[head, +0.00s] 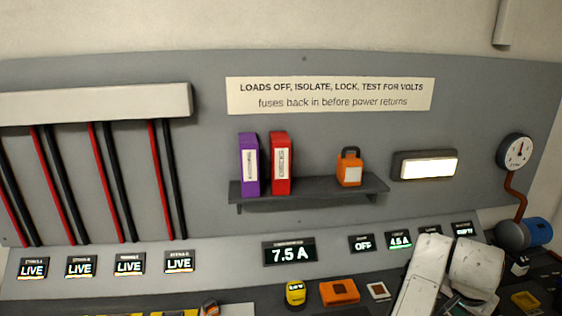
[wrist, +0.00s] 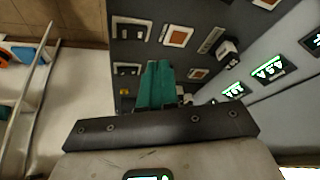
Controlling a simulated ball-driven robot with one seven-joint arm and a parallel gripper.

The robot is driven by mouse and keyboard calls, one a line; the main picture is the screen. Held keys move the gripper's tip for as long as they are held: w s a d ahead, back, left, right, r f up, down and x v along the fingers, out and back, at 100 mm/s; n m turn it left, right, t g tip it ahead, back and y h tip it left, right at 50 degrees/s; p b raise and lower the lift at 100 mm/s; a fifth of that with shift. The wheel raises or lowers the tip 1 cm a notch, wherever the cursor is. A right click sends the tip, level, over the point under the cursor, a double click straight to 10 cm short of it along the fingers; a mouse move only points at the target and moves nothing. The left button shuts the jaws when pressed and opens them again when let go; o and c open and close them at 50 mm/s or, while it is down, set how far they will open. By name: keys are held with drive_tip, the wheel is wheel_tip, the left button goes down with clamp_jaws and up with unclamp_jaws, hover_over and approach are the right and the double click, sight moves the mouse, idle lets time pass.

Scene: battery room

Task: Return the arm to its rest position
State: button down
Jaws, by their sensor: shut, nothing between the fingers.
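My gripper (wrist: 157,68) shows in the wrist view as two teal fingers pressed together, with nothing between them. It is over the dark panel (wrist: 185,15), which carries several orange and white squares and switches. The fingers hide part of that panel. In the head view my white arm is at the lower right, in front of the console. I cannot make out the fingers clearly there.
A grey shelf (head: 310,192) holds a purple binder (head: 249,165), a red binder (head: 281,163) and an orange padlock (head: 349,168). A yellow meter (head: 295,293) and an orange block (head: 339,292) are on the console. A blue cylinder (head: 538,231) is at the right.

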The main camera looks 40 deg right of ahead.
drive_tip(key=w+a+f+n+t, duration=0.1)
drive_tip(key=w+a+f+n, duration=0.2)
drive_tip(key=a+n, duration=0.3)
drive_tip(key=w+a+f+n+t, duration=0.1)
drive_tip(key=w+a+f+n, duration=0.25)
drive_tip(key=a+n, duration=0.3)
drive_tip(key=s+a+f+n+y, duration=0.2)
drive_tip(key=a+f, duration=0.3)
drive_tip(key=a, duration=0.5)
drive_tip(key=s+a+f+n+y+b, duration=0.1)
drive_tip(key=s+a+f+n, duration=0.3)
drive_tip(key=a, duration=0.5)
drive_tip(key=shift+s+a+f+g+y, duration=0.45)
drive_tip(key=shift+s+y, duration=0.1)
drive_tip(key=shift+y, duration=0.35)
drive_tip(key=shift+d, duration=0.2)
